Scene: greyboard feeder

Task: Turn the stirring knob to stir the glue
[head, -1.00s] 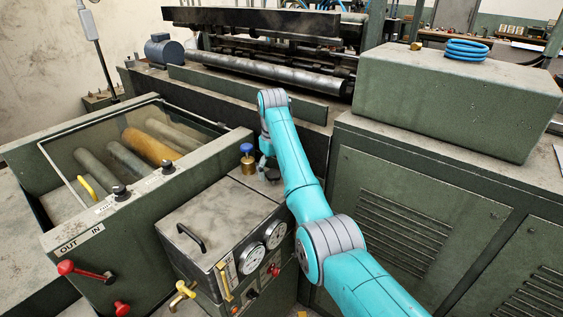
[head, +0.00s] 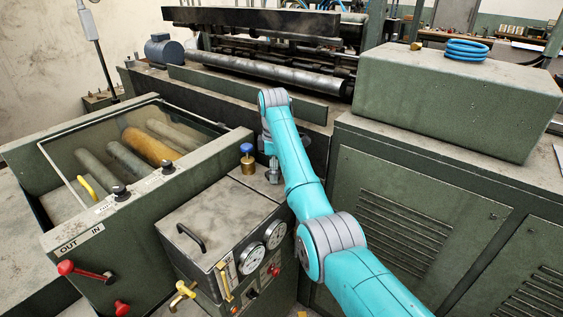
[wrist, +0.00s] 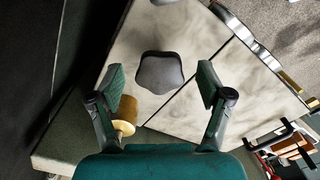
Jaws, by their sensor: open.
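The stirring knob (wrist: 160,72) is a dark grey, lobed, star-like knob on top of the pale, worn metal box top (wrist: 189,30). My gripper (wrist: 161,80) is open in the wrist view, with one finger left of the knob and one right of it, and a gap on each side. I cannot tell how far above the knob the fingertips are. In the head view my gripper (head: 272,170) points down over the box top and hides the knob.
A brass fitting with a blue cap (head: 247,158) stands close left of my gripper; its brass body (wrist: 127,112) shows by the left finger. A black handle (head: 191,238) and gauges (head: 275,235) are nearer. The green machine wall (head: 228,150) rises at left.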

